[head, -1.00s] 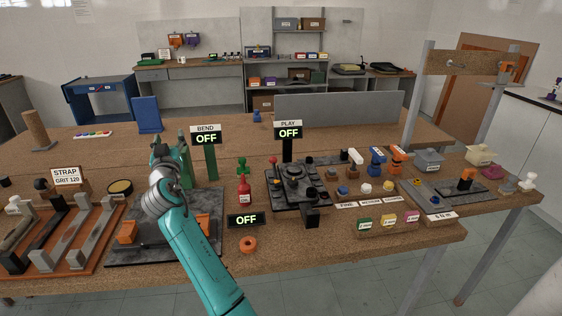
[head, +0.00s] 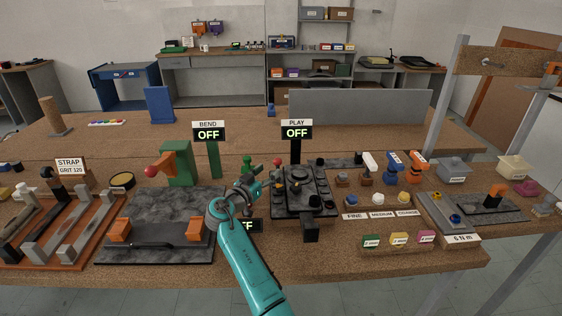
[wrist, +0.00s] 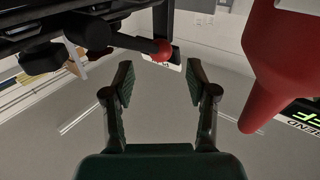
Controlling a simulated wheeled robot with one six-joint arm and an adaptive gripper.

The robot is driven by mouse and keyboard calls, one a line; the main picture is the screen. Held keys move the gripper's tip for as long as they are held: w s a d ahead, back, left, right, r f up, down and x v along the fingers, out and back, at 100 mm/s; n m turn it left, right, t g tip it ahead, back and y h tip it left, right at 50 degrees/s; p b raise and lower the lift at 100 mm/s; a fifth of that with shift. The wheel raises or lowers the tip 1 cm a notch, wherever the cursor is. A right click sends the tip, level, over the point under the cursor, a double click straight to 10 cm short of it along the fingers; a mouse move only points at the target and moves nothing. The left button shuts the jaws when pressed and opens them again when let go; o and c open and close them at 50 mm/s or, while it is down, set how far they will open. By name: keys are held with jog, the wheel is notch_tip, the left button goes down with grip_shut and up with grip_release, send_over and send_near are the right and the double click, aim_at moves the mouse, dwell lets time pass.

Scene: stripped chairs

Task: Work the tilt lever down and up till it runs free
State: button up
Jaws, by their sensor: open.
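A black tilt mechanism (head: 300,195) stands on the bench right of my gripper. Its lever, a dark rod ending in a red ball, shows at its back left; the red ball (head: 277,162) is small there. In the wrist view the red ball (wrist: 162,50) sits just beyond and between my fingertips, on a black rod from the left. My gripper (head: 264,187) is open and empty, left of the mechanism. The fingers are wide apart in the wrist view (wrist: 160,80). Contact with the ball does not show.
A red bottle (wrist: 285,60) is close at the right of the wrist view. The PLAY sign (head: 296,132) and BEND sign (head: 208,134) read OFF. A slate plate (head: 165,205) with orange blocks lies left.

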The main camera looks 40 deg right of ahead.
aim_at(275, 164)
jog(key=x, duration=0.6)
jog(key=shift+w+d, duration=0.15)
jog(key=shift+d, duration=0.15)
grip_shut()
